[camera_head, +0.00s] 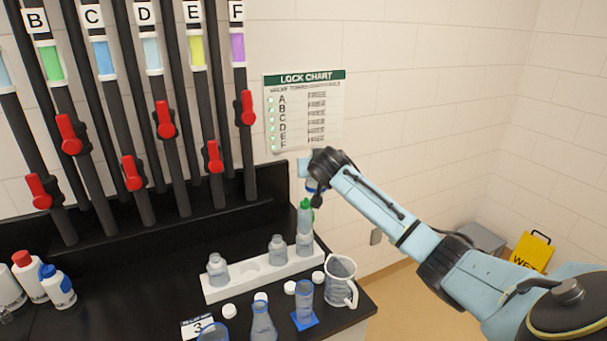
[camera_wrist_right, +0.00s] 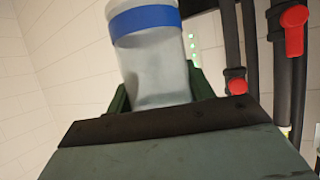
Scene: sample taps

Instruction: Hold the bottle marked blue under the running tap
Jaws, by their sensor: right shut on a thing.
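My right gripper (camera_head: 315,190) is at the far end of my arm, above the right end of the white rack, mostly hidden by the wrist in the head view. In the right wrist view it is shut on a clear bottle (camera_wrist_right: 160,75) with a blue band. The bottle stands nearly upright, its top out of frame. Pipes with red valve handles stand on the left; the pipe marked C has a blue band (camera_head: 103,57). I see no running water. My left gripper is not in view.
The white rack (camera_head: 225,290) holds several clear bottles. A jug (camera_head: 340,280), a flask (camera_head: 263,322) and a glass cylinder (camera_head: 304,302) stand in front. White bottles (camera_head: 58,288) are at left. A lock chart (camera_head: 304,110) hangs behind.

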